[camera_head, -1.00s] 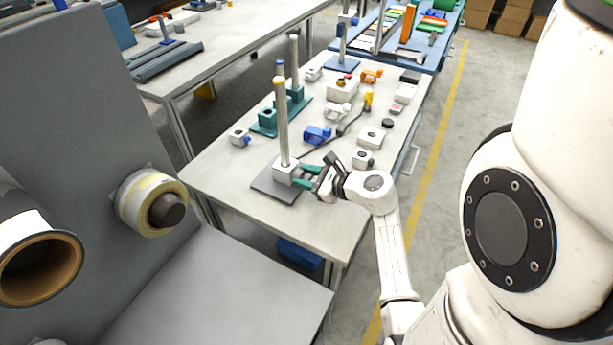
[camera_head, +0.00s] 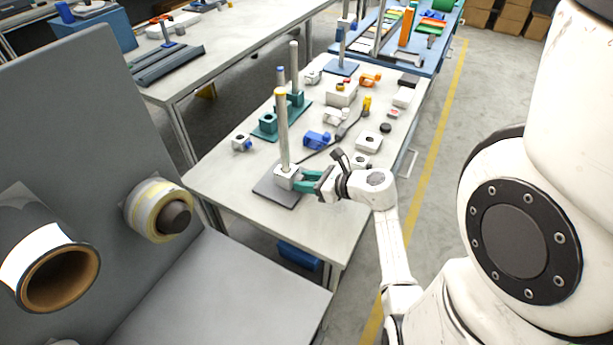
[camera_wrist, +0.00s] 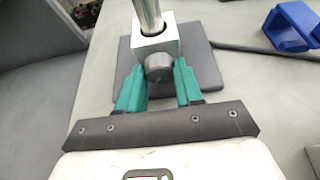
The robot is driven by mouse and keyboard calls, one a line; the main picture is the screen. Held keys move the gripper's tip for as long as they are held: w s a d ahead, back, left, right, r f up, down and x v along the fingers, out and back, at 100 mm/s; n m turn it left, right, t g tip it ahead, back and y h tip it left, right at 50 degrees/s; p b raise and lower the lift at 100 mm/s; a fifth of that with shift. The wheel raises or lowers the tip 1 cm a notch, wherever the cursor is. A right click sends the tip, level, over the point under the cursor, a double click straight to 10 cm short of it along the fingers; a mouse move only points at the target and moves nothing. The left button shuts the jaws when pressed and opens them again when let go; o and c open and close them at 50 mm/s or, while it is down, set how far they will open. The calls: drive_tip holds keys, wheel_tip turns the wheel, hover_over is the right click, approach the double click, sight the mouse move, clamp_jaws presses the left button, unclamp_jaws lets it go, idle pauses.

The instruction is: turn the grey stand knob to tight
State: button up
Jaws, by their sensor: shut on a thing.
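The grey stand has a dark flat base (camera_head: 276,193), a light block (camera_head: 286,178) and an upright metal post (camera_head: 282,135) with a yellow top. In the wrist view the block (camera_wrist: 155,45) stands on the dark base (camera_wrist: 208,70). The dark grey knob (camera_wrist: 158,68) sits on the block's near face. My gripper (camera_wrist: 159,72) has its two green fingers on either side of the knob, shut on it. In the head view my gripper (camera_head: 299,181) reaches the block from the right; the knob is hidden there.
A teal stand (camera_head: 268,123) is behind on the same table. A blue clamp (camera_head: 317,139) lies behind my gripper and also shows in the wrist view (camera_wrist: 290,27). Several white blocks, one of them (camera_head: 368,141), are to the right. The table's front left is clear.

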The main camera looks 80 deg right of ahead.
drive_tip(key=shift+d+m+t+y+p, duration=0.1)
drive_tip(key=shift+m+t+y+p, duration=0.2)
drive_tip(key=shift+m+y+p, duration=0.6)
drive_tip(key=shift+m+b, duration=0.3)
drive_tip(key=shift+b, duration=0.05)
drive_tip(key=o, duration=1)
drive_tip(key=shift+o, duration=0.2)
drive_tip(key=b+v, duration=0.1)
drive_tip(key=v, duration=0.9)
drive_tip(key=shift+s, duration=0.4)
drive_tip(key=shift+w, duration=0.1)
